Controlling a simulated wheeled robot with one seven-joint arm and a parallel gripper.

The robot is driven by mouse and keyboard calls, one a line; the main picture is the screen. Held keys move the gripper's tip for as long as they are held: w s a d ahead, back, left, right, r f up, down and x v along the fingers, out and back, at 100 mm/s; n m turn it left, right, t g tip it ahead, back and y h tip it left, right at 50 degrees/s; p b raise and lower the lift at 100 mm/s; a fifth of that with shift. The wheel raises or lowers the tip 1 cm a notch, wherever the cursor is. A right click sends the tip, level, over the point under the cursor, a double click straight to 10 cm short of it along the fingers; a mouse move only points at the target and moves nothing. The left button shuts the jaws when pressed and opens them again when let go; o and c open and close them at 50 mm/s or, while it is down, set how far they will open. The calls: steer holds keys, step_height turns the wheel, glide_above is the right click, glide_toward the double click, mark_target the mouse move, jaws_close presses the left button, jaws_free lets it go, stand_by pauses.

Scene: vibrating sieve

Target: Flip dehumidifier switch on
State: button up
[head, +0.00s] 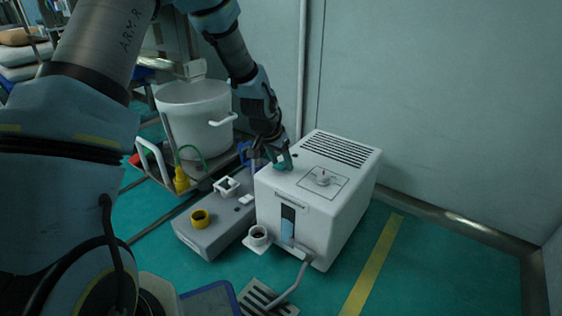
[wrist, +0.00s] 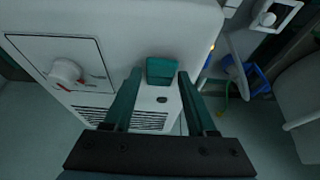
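The dehumidifier is a white box (head: 340,205) on the floor, with a vent grille and a round knob on its top. A green block-like switch (wrist: 160,70) sits on that top near an edge. My gripper (wrist: 160,76) is open above the top, with one teal finger to each side of the switch in the wrist view; I cannot tell if they touch it. In the head view my gripper (head: 279,160) is over the far left corner of the top and partly hides the switch. The knob (wrist: 65,71) is at the left of the wrist view.
A wall is behind; floor at right is clear.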

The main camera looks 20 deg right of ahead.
jaws_close()
steer(key=shift+a, duration=0.1)
steer(key=h, duration=0.1)
steer(key=t+h, duration=0.1)
steer(key=h+b, duration=0.1)
steer(key=shift+s+a+f+t, duration=0.2)
steer(key=shift+a+f+t, duration=0.1)
steer(key=shift+a+f, duration=0.05)
steer(key=shift+s+t+h+b, duration=0.1)
steer(key=shift+t+h+b, duration=0.3)
steer(key=shift+h, duration=0.3)
steer(key=shift+o, duration=1.7)
jaws_free()
steer(key=shift+a+r, duration=0.1)
steer(key=shift+r, duration=0.05)
